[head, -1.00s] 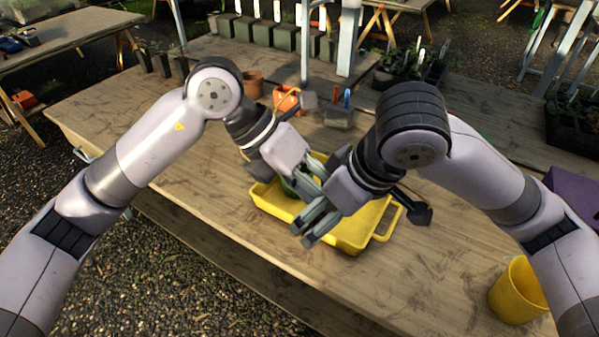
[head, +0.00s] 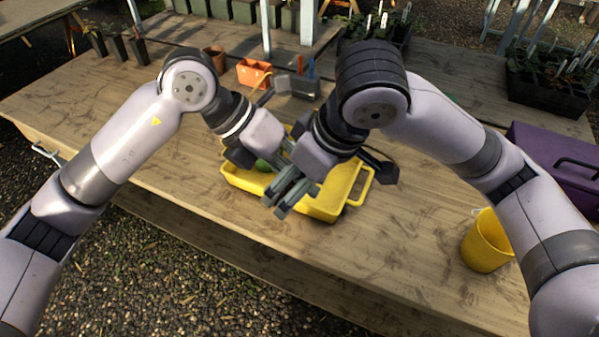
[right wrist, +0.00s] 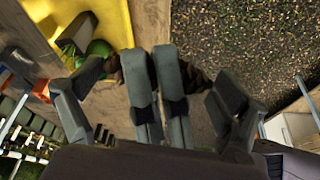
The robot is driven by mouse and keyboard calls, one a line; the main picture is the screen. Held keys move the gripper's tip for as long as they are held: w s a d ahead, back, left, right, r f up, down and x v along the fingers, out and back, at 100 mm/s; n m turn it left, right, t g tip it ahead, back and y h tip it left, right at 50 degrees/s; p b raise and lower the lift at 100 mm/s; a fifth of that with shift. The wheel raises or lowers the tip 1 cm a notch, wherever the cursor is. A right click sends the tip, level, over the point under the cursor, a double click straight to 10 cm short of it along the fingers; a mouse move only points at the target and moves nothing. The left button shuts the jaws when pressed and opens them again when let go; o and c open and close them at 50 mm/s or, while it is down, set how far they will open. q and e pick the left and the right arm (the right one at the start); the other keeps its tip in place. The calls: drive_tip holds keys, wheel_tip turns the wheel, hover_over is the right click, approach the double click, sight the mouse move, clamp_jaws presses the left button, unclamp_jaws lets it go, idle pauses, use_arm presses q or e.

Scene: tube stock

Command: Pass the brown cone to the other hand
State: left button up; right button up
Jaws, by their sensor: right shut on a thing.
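The brown cone (right wrist: 195,80) shows only in the right wrist view, as dark brown scaly parts on both sides of my fingers, which cover its middle. My right gripper (head: 280,198) is shut on it, above the front part of the yellow tray; its two fingers (right wrist: 154,85) stand close together in the right wrist view. In the head view the cone is hidden. My left gripper (head: 288,164) is right beside the right one, over the tray; its fingertips are mostly hidden behind the right gripper, so its opening does not show.
The yellow tray (head: 325,212) stands on the wooden table with a green thing (head: 262,165) in it. A yellow cup (head: 486,242) and a purple case (head: 560,165) are at the right. An orange pot (head: 254,73) stands behind.

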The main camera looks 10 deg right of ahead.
use_arm(q)
drive_tip(key=c, duration=0.5)
drive_tip(key=shift+c, duration=0.2)
use_arm(e)
drive_tip(key=o, duration=0.8)
drive_tip(key=shift+r, duration=0.1)
